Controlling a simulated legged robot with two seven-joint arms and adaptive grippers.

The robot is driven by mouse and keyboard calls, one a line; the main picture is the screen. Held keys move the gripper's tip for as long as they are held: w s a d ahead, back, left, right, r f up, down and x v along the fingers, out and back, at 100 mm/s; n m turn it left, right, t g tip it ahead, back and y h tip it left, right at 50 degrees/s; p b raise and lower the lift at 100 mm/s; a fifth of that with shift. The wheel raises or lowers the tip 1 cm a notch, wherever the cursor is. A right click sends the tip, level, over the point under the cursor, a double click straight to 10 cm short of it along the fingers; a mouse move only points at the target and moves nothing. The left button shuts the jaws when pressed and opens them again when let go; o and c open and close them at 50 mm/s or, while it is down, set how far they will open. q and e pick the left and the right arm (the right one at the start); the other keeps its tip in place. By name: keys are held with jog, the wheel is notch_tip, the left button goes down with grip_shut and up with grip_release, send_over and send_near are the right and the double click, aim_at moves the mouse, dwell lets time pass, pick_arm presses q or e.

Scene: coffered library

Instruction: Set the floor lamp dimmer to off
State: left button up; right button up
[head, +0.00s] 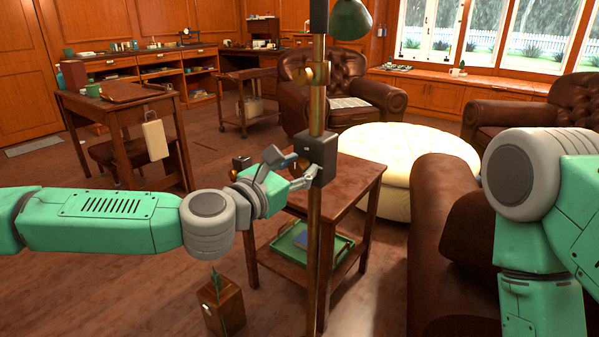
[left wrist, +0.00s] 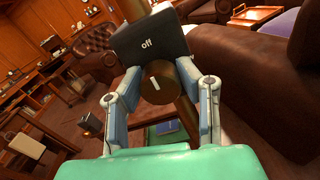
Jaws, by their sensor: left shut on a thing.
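The floor lamp (head: 317,112) is a brass pole with a green shade (head: 351,20) at the top. A dark dimmer box (head: 323,153) is fixed on the pole. In the left wrist view the box (left wrist: 150,40) reads "off" above a round brass knob (left wrist: 159,84). A short white mark on the knob points roughly up towards that word. My left gripper (head: 299,172) is at the box; in the left wrist view its fingers (left wrist: 158,76) are shut on the knob from both sides. My right gripper is out of view; only my right arm shows.
A side table (head: 348,180) with a green tray (head: 287,245) on its lower shelf stands just behind the pole. A small wooden box (head: 222,307) is on the floor. A brown armchair (head: 445,235) and cream ottoman (head: 410,150) stand to the right.

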pick_arm(q)
jog(key=shift+f, duration=0.45)
jog(key=o, duration=1.2)
jog(key=shift+c, duration=0.2)
jog(key=shift+a+r, duration=0.1)
jog(key=shift+r, duration=0.05)
jog(key=shift+a+r, duration=0.1)
jog(key=v, duration=1.2)
